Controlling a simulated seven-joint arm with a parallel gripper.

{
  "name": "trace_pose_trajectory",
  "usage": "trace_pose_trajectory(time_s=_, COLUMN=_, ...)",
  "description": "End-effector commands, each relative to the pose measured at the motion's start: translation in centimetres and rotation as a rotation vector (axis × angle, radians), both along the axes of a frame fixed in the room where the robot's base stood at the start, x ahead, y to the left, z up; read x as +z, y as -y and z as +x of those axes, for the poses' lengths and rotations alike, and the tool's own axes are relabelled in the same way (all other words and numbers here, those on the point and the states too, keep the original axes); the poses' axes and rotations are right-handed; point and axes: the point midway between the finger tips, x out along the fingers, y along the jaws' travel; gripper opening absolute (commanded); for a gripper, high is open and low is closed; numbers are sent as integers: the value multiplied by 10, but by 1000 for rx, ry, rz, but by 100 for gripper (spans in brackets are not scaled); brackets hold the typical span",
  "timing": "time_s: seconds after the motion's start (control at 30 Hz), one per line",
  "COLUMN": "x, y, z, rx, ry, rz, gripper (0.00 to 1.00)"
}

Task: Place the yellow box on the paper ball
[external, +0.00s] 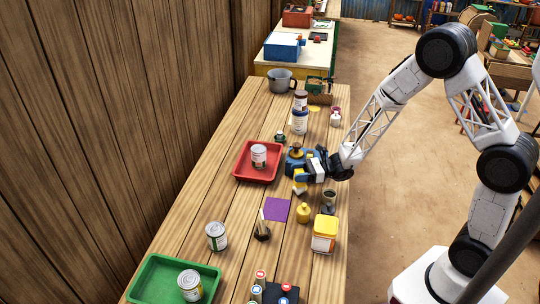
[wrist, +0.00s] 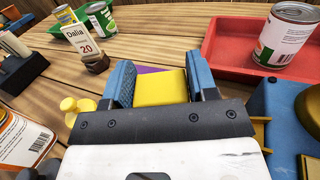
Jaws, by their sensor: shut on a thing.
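My gripper (wrist: 160,85) is shut on the yellow box (wrist: 161,88), which sits between its two blue fingers in the wrist view.
A red tray (external: 240,173) with a can lies left of my gripper, beside a blue device (external: 294,162). A purple sheet (external: 276,209), a yellow weight (external: 304,213), a yellow-lidded tub (external: 325,233) and a small sign stand nearer. A green tray (external: 150,283) lies front left.

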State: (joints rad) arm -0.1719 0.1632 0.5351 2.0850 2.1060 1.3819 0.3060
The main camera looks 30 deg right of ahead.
Motion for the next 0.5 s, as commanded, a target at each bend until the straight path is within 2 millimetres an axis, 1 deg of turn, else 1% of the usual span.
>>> trace_pose_trajectory(time_s=0.43, x=-3, y=0, z=0, rx=0, ry=0, rz=1, gripper=28)
trace_pose_trajectory(time_s=0.47, x=-3, y=0, z=0, rx=0, ry=0, rz=1, gripper=57)
trace_pose_trajectory(time_s=0.5, x=-3, y=0, z=0, rx=0, ry=0, rz=1, gripper=64)
